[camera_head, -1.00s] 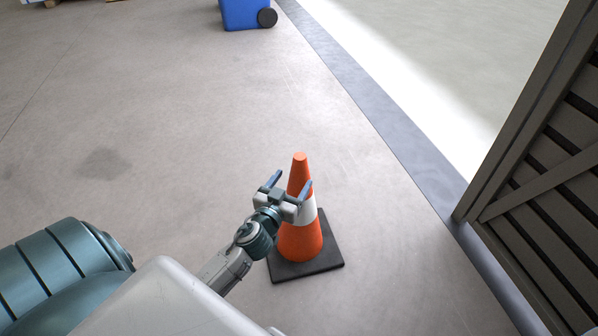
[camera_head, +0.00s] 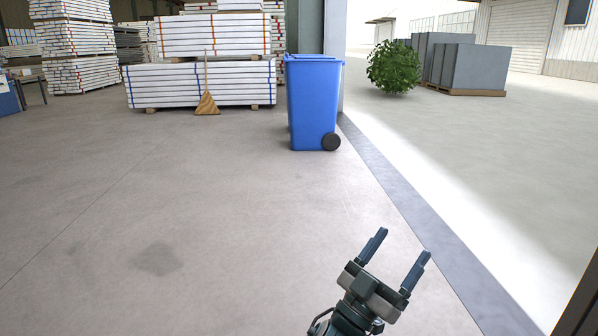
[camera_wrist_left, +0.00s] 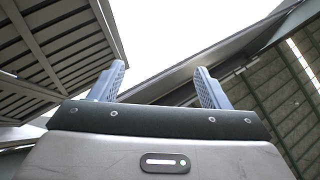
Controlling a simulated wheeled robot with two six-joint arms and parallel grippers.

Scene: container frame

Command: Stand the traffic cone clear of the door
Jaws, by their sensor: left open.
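My left gripper (camera_head: 401,246) is open and empty at the lower right of the head view, its fingers pointing up and away. In the left wrist view its two blue fingers (camera_wrist_left: 161,80) stand apart with nothing between them. The traffic cone is in neither view now. A dark edge of the slatted door (camera_head: 582,310) shows at the bottom right of the head view. Dark slatted panels (camera_wrist_left: 55,45) show at the left of the wrist view. My right gripper is not in view.
A blue wheeled bin (camera_head: 314,100) stands by the doorway's grey threshold strip (camera_head: 430,230). A broom (camera_head: 207,100) leans on stacked white-wrapped packs (camera_head: 200,85). Outside are a bush (camera_head: 394,68) and grey blocks (camera_head: 468,68). The floor at centre and left is clear.

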